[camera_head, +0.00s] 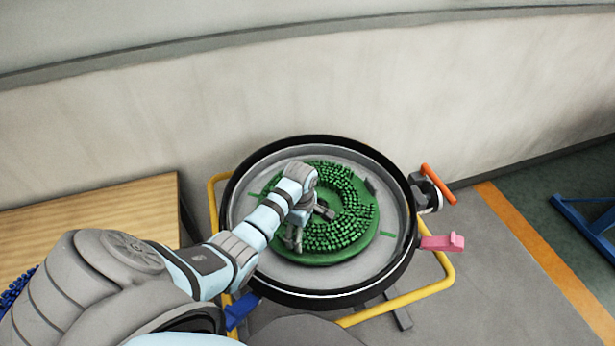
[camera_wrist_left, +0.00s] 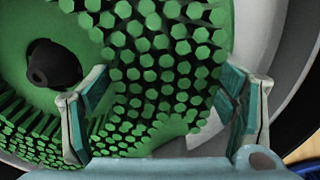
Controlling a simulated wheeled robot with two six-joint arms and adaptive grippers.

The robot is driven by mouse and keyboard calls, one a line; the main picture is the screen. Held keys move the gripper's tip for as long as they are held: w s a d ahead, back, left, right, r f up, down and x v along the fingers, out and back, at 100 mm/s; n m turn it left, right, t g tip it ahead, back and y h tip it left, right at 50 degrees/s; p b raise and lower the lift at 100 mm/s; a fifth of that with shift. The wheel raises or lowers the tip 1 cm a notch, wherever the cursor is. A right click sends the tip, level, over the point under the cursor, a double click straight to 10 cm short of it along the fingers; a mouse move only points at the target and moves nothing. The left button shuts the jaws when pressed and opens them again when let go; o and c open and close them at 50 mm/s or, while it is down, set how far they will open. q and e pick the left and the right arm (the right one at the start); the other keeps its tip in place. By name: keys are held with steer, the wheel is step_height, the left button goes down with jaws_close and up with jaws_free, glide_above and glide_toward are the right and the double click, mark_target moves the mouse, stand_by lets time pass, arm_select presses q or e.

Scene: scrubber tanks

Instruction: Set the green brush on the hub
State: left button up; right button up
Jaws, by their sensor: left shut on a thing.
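The green brush (camera_head: 345,232) is a round disc with a ring of bristles facing up, inside the round grey tank (camera_head: 290,274). My left gripper (camera_head: 308,225) reaches down onto its left part and is shut on the brush. In the left wrist view, the two fingers of the gripper (camera_wrist_left: 163,100) stand on either side of the bristle ring of the brush (camera_wrist_left: 150,60). A dark round knob (camera_wrist_left: 52,64), seemingly the hub, shows at the brush's open centre. I cannot tell whether the brush is seated on it. My right gripper is out of view.
The tank has a raised black rim (camera_head: 408,190) and a yellow frame (camera_head: 400,300). An orange handle (camera_head: 438,184) and a pink lever (camera_head: 442,242) stick out at the right. A wooden table (camera_head: 100,215) stands left. A pale wall (camera_head: 300,90) is close behind.

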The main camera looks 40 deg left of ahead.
arm_select(q)
steer(key=shift+w, duration=0.1)
steer(key=o, duration=2)
steer(key=shift+c, duration=0.2)
steer(key=shift+r, duration=0.15)
step_height(320, 180, up, 12)
steer(key=p, duration=0.2)
steer(key=shift+s, duration=0.2)
